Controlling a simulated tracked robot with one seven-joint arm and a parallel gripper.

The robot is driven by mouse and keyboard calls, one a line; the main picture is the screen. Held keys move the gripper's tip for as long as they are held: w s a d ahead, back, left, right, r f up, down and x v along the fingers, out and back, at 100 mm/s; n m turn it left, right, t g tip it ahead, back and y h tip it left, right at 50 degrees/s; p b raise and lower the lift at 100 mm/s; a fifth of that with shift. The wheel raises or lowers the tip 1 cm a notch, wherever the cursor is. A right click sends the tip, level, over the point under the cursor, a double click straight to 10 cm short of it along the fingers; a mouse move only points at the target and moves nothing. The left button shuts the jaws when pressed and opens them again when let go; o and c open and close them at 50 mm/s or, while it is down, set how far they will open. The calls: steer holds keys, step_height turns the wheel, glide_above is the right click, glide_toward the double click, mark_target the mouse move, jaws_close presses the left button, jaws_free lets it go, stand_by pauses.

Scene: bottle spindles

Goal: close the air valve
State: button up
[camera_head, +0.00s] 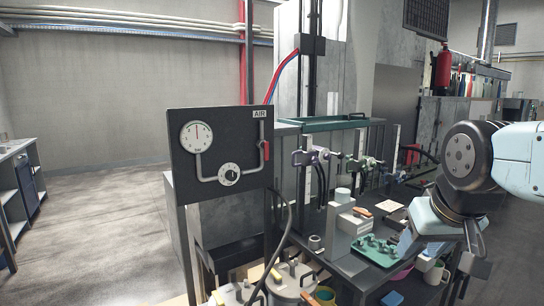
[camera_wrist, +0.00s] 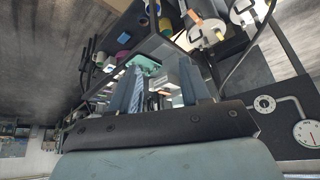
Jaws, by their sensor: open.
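The dark air panel (camera_head: 185,180) carries an "AIR" label, a round gauge (camera_head: 196,136), a regulator knob (camera_head: 229,174) and grey piping. The air valve's red handle (camera_head: 265,150) is at the panel's right edge, roughly upright along the vertical pipe. In the wrist view, part of the panel (camera_wrist: 268,130) shows at the right with its gauge (camera_wrist: 307,132) and knob (camera_wrist: 265,103); the red handle is not visible there. My gripper (camera_head: 472,265) is low at the far right, well apart from the panel. In the wrist view its fingers (camera_wrist: 162,90) are spread and nothing is clearly held between them.
Between panel and arm stands a dark workbench (camera_head: 345,264) with bottle spindles (camera_head: 312,157), a green tray (camera_head: 376,250) and a white mug (camera_head: 436,272). A black hose (camera_head: 291,215) hangs beside the panel. Lidded pots (camera_head: 290,280) stand low in front. Open floor (camera_head: 95,215) lies left.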

steer(key=shift+w+a, duration=0.1)
steer(key=shift+a, duration=0.1)
steer(key=shift+w, duration=0.1)
steer(key=n+t+y, duration=0.7)
steer(key=t+y, duration=0.2)
steer(key=y, duration=0.1)
glide_toward(267, 157)
steer(key=x, duration=1)
steer(key=shift+w+a, duration=0.15)
steer(key=shift+w, duration=0.2)
